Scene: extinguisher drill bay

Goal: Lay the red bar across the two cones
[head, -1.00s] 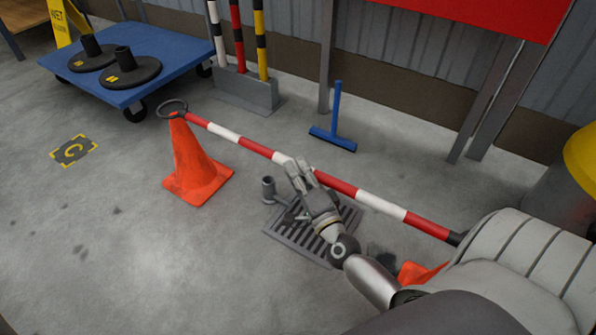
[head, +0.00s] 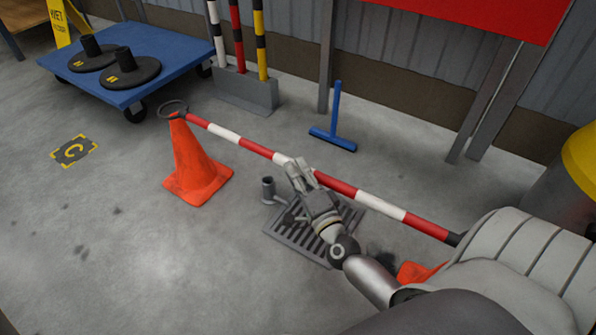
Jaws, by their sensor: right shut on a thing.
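The red and white bar (head: 342,186) runs from upper left to lower right. Its ring end is at the top of the left orange cone (head: 195,165); I cannot tell whether it rests there. Its dark right end is close to my own arm. A second orange cone (head: 415,272) shows only in part, mostly hidden behind my arm. My right gripper (head: 298,172) is shut on the bar near its middle. My left gripper is not in view.
A floor grate (head: 290,238) with a short grey upright piece (head: 268,190) lies below the bar. A blue cart (head: 185,50) carries black bases at upper left. A blue squeegee (head: 335,138) stands near the wall. A yellow-topped bin (head: 582,165) is at right. The left floor is open.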

